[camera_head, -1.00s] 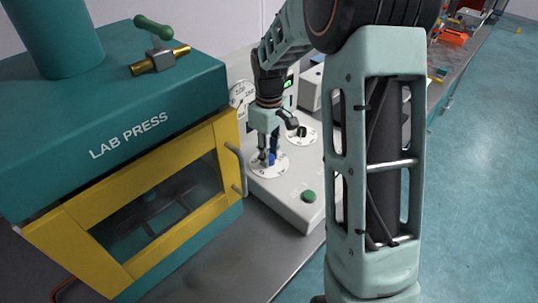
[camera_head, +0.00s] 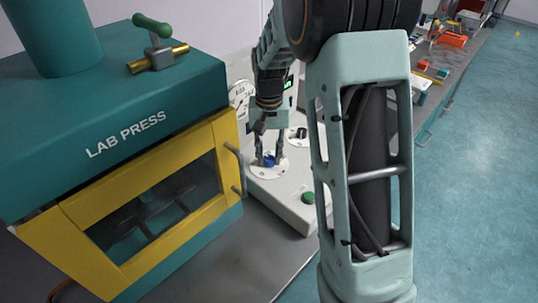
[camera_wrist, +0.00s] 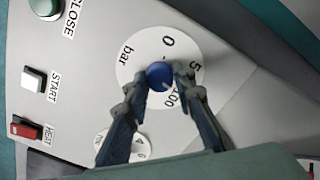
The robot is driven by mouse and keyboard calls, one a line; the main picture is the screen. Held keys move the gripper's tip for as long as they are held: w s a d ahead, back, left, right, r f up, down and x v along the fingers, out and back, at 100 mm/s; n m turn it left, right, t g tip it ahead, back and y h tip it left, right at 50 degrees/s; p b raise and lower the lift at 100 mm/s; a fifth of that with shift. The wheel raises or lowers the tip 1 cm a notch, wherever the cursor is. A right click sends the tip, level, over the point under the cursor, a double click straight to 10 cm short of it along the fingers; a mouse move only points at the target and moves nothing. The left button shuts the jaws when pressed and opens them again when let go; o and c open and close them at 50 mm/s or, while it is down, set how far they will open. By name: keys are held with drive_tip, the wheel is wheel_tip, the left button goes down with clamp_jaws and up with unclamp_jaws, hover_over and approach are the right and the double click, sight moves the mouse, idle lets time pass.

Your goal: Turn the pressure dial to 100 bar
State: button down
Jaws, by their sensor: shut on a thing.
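The pressure dial is a blue knob (camera_wrist: 158,76) on a white disc (camera_wrist: 139,60) marked 0, 100 and "bar", with another number partly covered by a finger. In the head view the knob (camera_head: 268,160) and disc (camera_head: 264,174) lie on the grey control panel beside the press. My gripper (camera_wrist: 163,78) is shut on the knob, one finger on each side. It also shows in the head view (camera_head: 268,158), reaching down from above. A small pale mark on the knob seems to face the 100 side, but its exact setting is hard to read.
The lab press (camera_head: 120,135) with its yellow-framed door stands left of the panel. A green CLOSE button (camera_wrist: 44,7), a white START button (camera_wrist: 33,80) and a red HEAT switch (camera_wrist: 27,127) are on the panel. A second white dial (camera_wrist: 122,141) is partly hidden by a finger.

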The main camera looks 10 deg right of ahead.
sight(269, 157)
drive_tip(key=m, duration=0.5)
idle(0.5)
drive_tip(key=c, duration=1.6)
unclamp_jaws()
wheel_tip(269, 157, up, 12)
drive_tip(key=shift+r, duration=0.1)
